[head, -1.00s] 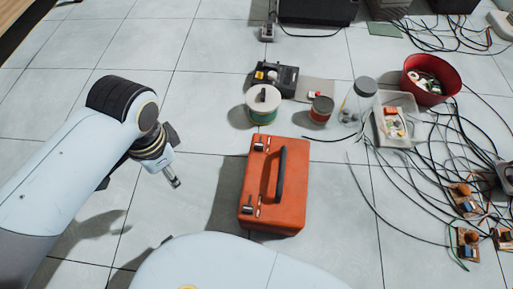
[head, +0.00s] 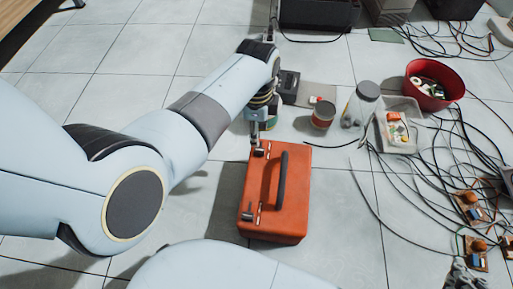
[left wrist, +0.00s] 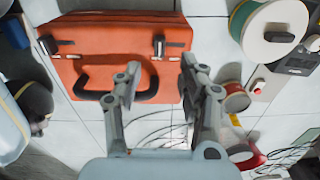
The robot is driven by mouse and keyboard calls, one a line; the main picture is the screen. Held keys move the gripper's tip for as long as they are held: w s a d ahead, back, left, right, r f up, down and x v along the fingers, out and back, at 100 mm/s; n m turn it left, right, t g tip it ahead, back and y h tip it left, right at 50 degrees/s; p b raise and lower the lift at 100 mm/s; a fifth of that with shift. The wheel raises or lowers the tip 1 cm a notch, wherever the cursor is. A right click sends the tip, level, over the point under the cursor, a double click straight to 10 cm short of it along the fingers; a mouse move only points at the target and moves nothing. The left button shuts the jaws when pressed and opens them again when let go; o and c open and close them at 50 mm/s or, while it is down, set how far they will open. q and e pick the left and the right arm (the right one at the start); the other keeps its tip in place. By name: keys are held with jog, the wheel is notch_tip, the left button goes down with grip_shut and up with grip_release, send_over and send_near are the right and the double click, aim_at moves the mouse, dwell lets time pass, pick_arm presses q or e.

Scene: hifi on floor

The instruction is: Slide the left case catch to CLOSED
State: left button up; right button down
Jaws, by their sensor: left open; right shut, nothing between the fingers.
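The orange case (head: 291,205) lies on the floor, with a dark handle (head: 282,180) on top and two catches along its left edge in the head view. The upper catch (head: 260,150) is the one by my left gripper (head: 254,136); the lower catch (head: 247,214) is clear of it. In the left wrist view my left gripper (left wrist: 160,72) is open and empty, with the near catch (left wrist: 158,46) beyond and between its fingertips. Contact cannot be told, nor can the catch's exact setting. My right gripper (head: 464,277) shows at the bottom right edge, shut and empty.
A jar (head: 362,104), a red-sided tin (head: 322,113) and a clear tray (head: 404,128) stand beyond the case. A wire spool (left wrist: 276,32) is close to my left gripper. A red bowl (head: 433,86) and tangled cables fill the right. Floor left of the case is free.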

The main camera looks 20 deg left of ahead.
aim_at(256, 149)
pick_arm(q)
notch_tip(256, 149, down, 2)
jog(key=shift+f+b, duration=0.1)
jog(key=shift+b, duration=0.4)
jog(key=shift+s+f+b, duration=0.1)
jog(key=shift+f+b, duration=0.45)
jog(key=shift+f, duration=0.2)
notch_tip(256, 149, down, 3)
jog(key=shift+r+b, duration=0.1)
jog(key=shift+b, duration=0.95)
jog(key=shift+f+b, duration=0.7)
jog(key=shift+f, duration=0.25)
pick_arm(e)
jog(key=w+a+r+n+t+y, duration=0.1)
jog(key=w+r+t, duration=0.3)
jog(key=r, duration=0.5)
jog(key=w+a+r+n+t+y, duration=0.1)
jog(key=w+r+t, duration=0.4)
jog(key=r+t, duration=0.4)
jog(key=shift+w+a+r+t+y, duration=0.3)
jog(key=shift+a+y, duration=0.1)
pick_arm(q)
grip_shut()
